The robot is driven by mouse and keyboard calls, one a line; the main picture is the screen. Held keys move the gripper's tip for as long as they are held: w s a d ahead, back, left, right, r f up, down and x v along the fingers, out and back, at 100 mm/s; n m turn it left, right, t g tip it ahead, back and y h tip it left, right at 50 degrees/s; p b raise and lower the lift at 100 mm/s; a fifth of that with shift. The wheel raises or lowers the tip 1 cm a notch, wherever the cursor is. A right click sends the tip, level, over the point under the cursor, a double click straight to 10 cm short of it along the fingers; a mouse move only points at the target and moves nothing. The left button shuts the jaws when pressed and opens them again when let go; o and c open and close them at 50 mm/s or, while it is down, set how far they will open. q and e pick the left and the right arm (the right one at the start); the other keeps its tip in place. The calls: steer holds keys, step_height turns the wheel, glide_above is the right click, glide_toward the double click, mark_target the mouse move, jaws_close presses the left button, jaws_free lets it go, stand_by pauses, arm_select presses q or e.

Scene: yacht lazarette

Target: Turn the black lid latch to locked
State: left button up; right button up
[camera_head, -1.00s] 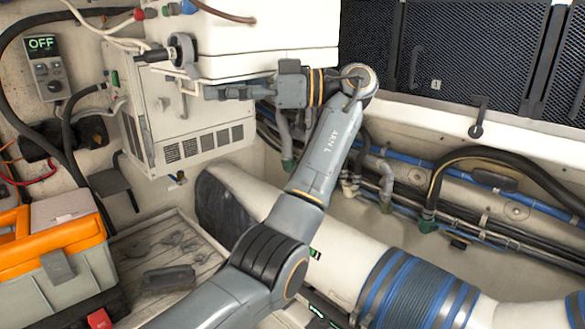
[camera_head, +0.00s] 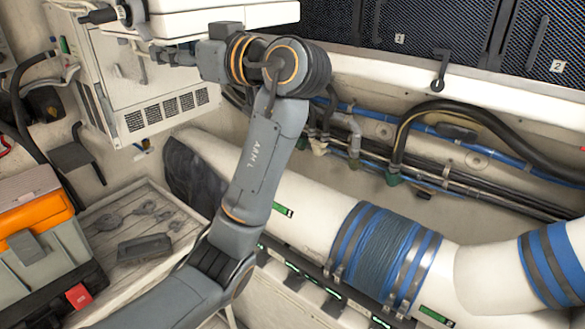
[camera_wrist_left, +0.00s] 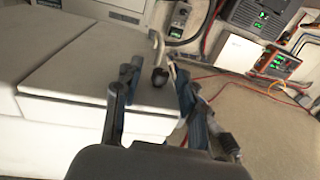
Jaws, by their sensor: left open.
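A black round fitting with a short handle, which looks like the lid latch (camera_head: 128,13), sits at the left end of the white box lid (camera_head: 225,18) at the top of the head view. My left gripper (camera_head: 165,56) is just below the lid in the head view, partly hidden by the wrist. My right gripper is not in view.
A vented white cabinet (camera_head: 150,95) is below the lid. An orange and grey toolbox (camera_head: 40,240) stands at left beside a wooden tray (camera_head: 175,215). A large white duct (camera_head: 320,220) crosses the floor. In the wrist view, red cables (camera_wrist_left: 245,80) run right of the fingers.

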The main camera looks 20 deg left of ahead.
arm_select(q)
steer(key=s+d+m+t+h+b, duration=0.35)
steer(key=s+d+t+b, duration=0.2)
steer(key=s+d, duration=0.45)
steer(key=w+d+f+m+t+h+b, duration=0.1)
steer(key=w+f+m, duration=0.5)
steer(key=w+f, duration=0.6)
steer(key=w+d+f+m+t+h+b, duration=0.1)
steer(key=w+d+f+m+h+b, duration=0.2)
steer(key=w+f, duration=0.9)
steer(key=shift+d+f+m, duration=0.3)
steer(key=shift+f+m, duration=1.45)
steer(key=shift+f, duration=1.1)
steer(key=shift+t, duration=0.25)
